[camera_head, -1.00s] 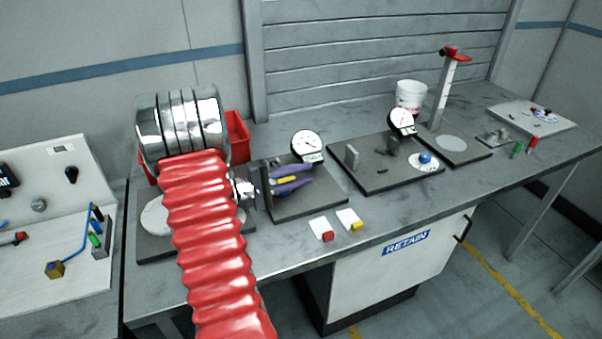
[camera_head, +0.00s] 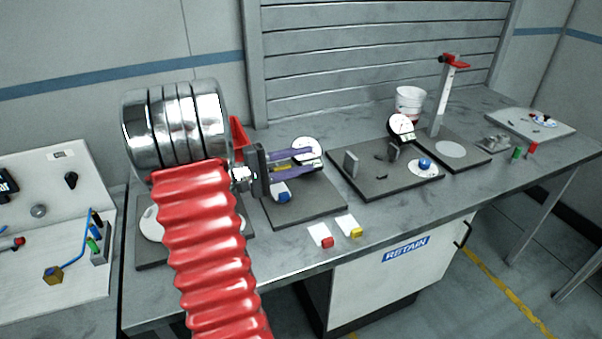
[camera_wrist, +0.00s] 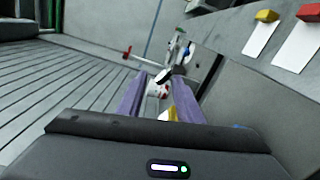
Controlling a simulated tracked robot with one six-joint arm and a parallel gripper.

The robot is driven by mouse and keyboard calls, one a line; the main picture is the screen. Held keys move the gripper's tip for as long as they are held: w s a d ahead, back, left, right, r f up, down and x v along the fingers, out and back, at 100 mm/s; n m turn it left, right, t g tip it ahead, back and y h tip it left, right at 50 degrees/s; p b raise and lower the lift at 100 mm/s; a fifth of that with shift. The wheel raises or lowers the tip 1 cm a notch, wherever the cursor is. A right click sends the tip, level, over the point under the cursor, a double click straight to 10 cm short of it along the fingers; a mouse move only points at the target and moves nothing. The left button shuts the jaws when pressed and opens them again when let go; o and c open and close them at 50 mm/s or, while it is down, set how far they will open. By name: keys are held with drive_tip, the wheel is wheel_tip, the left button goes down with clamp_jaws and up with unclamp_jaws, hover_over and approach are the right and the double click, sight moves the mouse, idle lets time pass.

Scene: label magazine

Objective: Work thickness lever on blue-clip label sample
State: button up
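My gripper (camera_head: 318,158) has two purple fingers spread apart, with nothing held between them. It hovers over the first dark gauge plate (camera_head: 310,208), in front of the white dial of its gauge (camera_head: 305,145), which the fingers partly cover. A blue clip (camera_head: 282,191) shows just below the fingers on that plate; any label under it is hidden. In the wrist view the blue clip (camera_wrist: 239,127) is right of the fingers. A small yellow part, possibly the lever, shows between the fingers in the wrist view (camera_wrist: 172,114); I cannot tell whether they touch it.
Label samples with a red clip (camera_head: 327,242) and a yellow clip (camera_head: 356,232) lie at the bench front. A second gauge plate (camera_head: 375,190) with a blue knob (camera_head: 425,163) stands to the right. A red-topped post (camera_head: 444,95) and white tub (camera_head: 408,102) stand behind.

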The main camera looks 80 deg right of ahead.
drive_tip(key=shift+r, duration=1.55)
